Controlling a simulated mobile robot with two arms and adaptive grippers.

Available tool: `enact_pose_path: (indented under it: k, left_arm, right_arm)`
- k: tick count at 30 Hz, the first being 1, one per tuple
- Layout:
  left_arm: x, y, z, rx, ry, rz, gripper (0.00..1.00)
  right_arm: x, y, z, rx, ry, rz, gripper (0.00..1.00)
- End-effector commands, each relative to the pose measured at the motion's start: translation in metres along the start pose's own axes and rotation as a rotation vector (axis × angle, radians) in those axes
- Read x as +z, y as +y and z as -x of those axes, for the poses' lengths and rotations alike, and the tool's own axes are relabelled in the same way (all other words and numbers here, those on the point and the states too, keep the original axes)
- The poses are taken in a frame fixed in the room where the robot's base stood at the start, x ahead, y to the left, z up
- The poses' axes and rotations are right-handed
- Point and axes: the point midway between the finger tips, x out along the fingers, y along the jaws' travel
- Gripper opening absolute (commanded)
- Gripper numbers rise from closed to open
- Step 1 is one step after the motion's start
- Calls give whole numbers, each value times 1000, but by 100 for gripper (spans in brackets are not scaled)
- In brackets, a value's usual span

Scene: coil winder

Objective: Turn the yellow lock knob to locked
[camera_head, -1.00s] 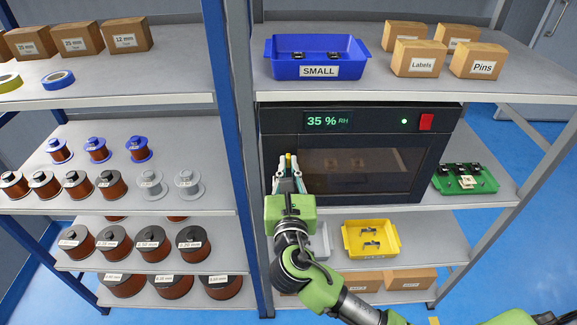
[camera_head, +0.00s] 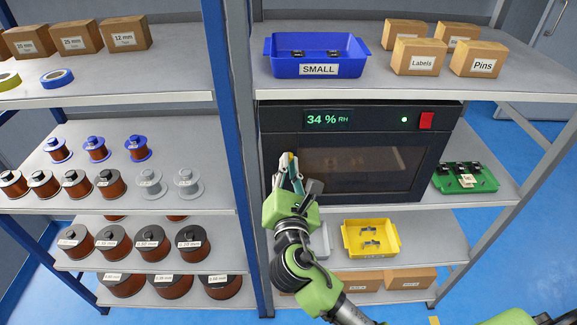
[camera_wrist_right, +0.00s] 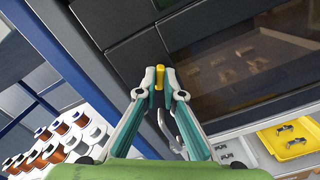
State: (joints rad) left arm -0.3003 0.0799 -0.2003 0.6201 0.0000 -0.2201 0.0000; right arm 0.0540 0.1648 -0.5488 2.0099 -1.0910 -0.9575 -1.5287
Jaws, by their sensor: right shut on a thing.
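The yellow lock knob (camera_head: 291,156) sits at the left side of the black cabinet's (camera_head: 436,164) front, beside the glass door. In the right wrist view the knob (camera_wrist_right: 160,76) is between the tips of my right gripper (camera_wrist_right: 160,72), which is shut on it. In the head view my right gripper (camera_head: 287,163) reaches up to the knob from below and hides part of it. The knob's exact angle is hard to tell. My left gripper is not in view.
A blue SMALL bin (camera_head: 350,58) is above, a yellow bin (camera_head: 371,255) below. A blue shelf post (camera_head: 238,150) is close on the left.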

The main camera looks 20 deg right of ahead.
Motion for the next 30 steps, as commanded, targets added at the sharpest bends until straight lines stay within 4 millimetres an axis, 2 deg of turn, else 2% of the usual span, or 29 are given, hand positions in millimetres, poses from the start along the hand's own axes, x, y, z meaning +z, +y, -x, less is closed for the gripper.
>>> enact_pose_path:
  k: [21, 30]
  left_arm:
    - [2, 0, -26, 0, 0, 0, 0]
    - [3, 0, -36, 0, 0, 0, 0]
  right_arm:
    - [-2, -4, 0, -2, -2, -681, 0]
    - [-2, -4, 0, -2, -2, -904, 0]
